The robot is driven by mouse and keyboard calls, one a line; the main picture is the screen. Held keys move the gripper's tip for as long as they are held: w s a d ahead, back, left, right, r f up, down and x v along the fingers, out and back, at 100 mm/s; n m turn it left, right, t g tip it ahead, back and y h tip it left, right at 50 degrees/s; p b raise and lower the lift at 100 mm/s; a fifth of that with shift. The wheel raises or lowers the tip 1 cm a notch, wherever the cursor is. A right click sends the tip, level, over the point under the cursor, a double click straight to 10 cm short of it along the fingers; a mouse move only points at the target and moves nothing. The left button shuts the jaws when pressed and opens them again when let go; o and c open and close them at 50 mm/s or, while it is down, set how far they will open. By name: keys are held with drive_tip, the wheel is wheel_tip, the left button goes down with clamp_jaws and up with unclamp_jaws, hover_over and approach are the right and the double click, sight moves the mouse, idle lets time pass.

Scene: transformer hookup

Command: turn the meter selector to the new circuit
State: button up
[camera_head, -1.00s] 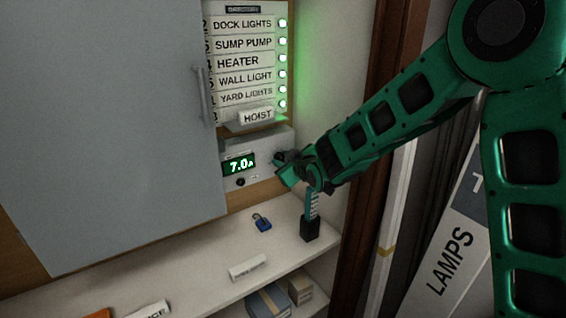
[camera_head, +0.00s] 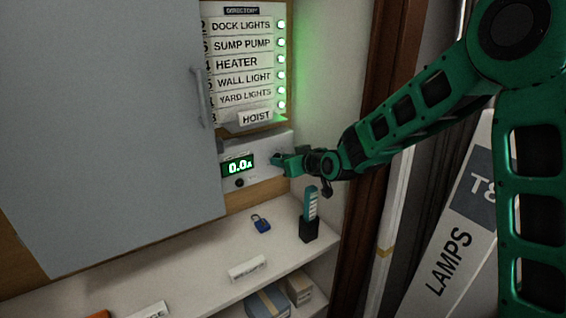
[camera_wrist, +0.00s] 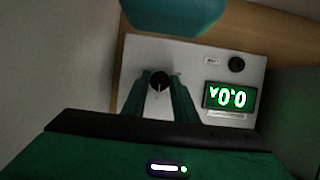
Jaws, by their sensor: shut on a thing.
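The meter (camera_head: 238,180) is a pale box on the wall below the directory board, and its green display reads 0.0A in the head view. In the wrist view the meter panel (camera_wrist: 190,60) appears upside down, with its lit display (camera_wrist: 230,96). The round black selector knob (camera_wrist: 160,80) with a white pointer line sits at the panel's side. My gripper (camera_head: 279,161) reaches the meter's right side. In the wrist view its two green fingers (camera_wrist: 161,92) stand on either side of the knob, shut on it. The knob's position labels cannot be read.
The directory board (camera_head: 240,60) has name strips and lit green lamps. A grey cabinet door (camera_head: 110,110) stands left. On the shelf (camera_head: 200,245) are a blue padlock (camera_head: 261,223), a white label block (camera_head: 247,268) and a teal-handled item in a black holder (camera_head: 309,228).

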drive_tip(key=shift+d, duration=0.1)
drive_tip(key=o, duration=1)
drive_tip(key=shift+s, duration=0.1)
drive_tip(key=v, duration=0.7)
drive_tip(key=shift+d, duration=0.15)
drive_tip(key=shift+f, duration=0.1)
